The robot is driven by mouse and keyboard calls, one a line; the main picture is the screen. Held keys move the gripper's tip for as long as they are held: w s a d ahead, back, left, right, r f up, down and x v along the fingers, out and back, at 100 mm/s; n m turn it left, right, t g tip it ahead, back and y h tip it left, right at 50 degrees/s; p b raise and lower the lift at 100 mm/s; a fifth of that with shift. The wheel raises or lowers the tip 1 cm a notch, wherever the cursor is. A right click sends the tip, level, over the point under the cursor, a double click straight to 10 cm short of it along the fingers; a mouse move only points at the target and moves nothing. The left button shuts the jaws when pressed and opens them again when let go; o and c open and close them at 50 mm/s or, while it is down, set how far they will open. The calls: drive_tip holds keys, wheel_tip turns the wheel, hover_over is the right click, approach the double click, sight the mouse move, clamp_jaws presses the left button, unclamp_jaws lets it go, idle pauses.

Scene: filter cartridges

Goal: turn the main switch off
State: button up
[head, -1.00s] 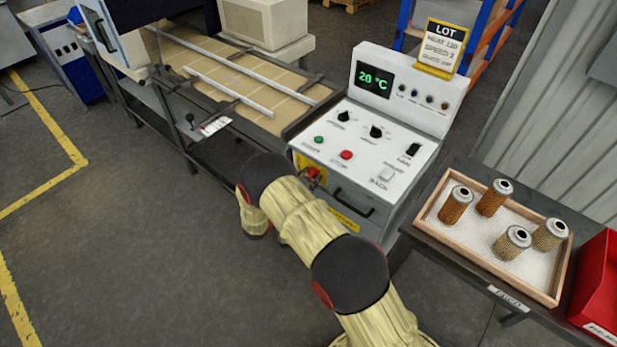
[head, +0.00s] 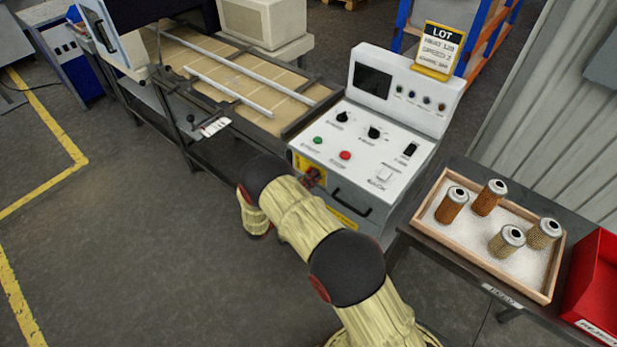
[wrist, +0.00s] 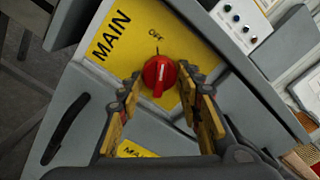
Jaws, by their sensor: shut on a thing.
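The main switch is a red rotary knob (wrist: 159,74) on a yellow plate (wrist: 206,42) marked MAIN and OFF, on the front of the white control cabinet. Its raised grip lines up with the OFF mark in the wrist view. My gripper (wrist: 166,90) has its yellow-padded fingers on both sides of the knob, shut on it. In the head view the knob is mostly hidden by my gripper (head: 313,180). The cabinet's display (head: 373,81) is dark.
The control panel (head: 365,150) carries dials, a green and a red button and rocker switches. A cabinet handle (head: 352,201) is just right of my gripper. A wooden tray (head: 430,222) with several filter cartridges and a red bin (head: 597,285) stand at right. Open floor lies left.

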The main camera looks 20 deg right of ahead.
drive_tip(key=shift+n, duration=1.3)
drive_tip(key=shift+p, duration=0.3)
drive_tip(key=o, duration=1.2)
drive_tip(key=shift+c, duration=0.2)
drive_tip(key=v, duration=1.2)
